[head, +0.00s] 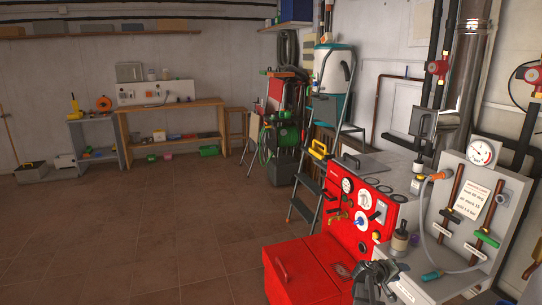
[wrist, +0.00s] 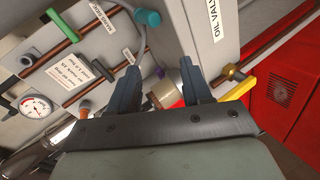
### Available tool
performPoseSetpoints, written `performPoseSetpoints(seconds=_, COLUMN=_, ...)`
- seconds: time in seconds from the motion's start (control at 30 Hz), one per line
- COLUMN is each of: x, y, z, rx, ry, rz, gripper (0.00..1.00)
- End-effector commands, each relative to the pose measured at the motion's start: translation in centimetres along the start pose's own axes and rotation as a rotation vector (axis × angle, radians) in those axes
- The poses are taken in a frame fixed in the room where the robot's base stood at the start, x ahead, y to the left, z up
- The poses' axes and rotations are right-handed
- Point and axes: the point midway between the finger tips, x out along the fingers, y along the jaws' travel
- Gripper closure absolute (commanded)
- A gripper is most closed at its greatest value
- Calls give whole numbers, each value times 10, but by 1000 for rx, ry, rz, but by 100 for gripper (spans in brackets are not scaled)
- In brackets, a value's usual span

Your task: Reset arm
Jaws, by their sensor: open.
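My gripper (head: 376,272) is low in the head view, in front of the red boiler (head: 345,205) and beside the grey panel. In the wrist view my gripper (wrist: 160,72) shows two dark fingers standing apart with nothing held. A pale cylindrical part (wrist: 165,93) with red beside it shows in the gap between the fingers; I cannot tell how far beyond them it is. A yellow handle (wrist: 240,89) on a brass fitting is just right of the right finger, next to a box labelled "OIL VALV" (wrist: 213,20), the label partly cut off.
A red cabinet (head: 305,270) stands left of my gripper. A stepladder (head: 308,190) is behind. The tiled floor (head: 150,230) at left is clear.

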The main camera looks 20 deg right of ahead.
Motion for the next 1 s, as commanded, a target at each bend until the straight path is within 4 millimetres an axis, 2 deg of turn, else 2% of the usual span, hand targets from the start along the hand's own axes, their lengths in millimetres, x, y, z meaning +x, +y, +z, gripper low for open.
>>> performPoseSetpoints(seconds=0.03, x=-20, y=-23, z=-4, rx=9, ry=1, rz=-50, gripper=51)
performPoseSetpoints(seconds=0.17, x=-64, y=-76, z=-12, rx=31, ry=-9, rz=-183, gripper=51)
performPoseSetpoints(seconds=0.3, x=-115, y=-133, z=-14, rx=38, ry=-27, rz=-332, gripper=51)
performPoseSetpoints(seconds=0.47, x=-180, y=-195, z=-10, rx=27, ry=-52, rz=-508, gripper=51)
performPoseSetpoints(seconds=0.6, x=-240, y=-244, z=2, rx=-3, ry=-81, rz=-665, gripper=51)
performPoseSetpoints(seconds=0.8, x=-326, y=-302, z=25, rx=-63, ry=-125, rz=-874, gripper=51)
performPoseSetpoints(seconds=1.0, x=-387, y=-335, z=49, rx=-121, ry=-164, rz=-1023, gripper=51)
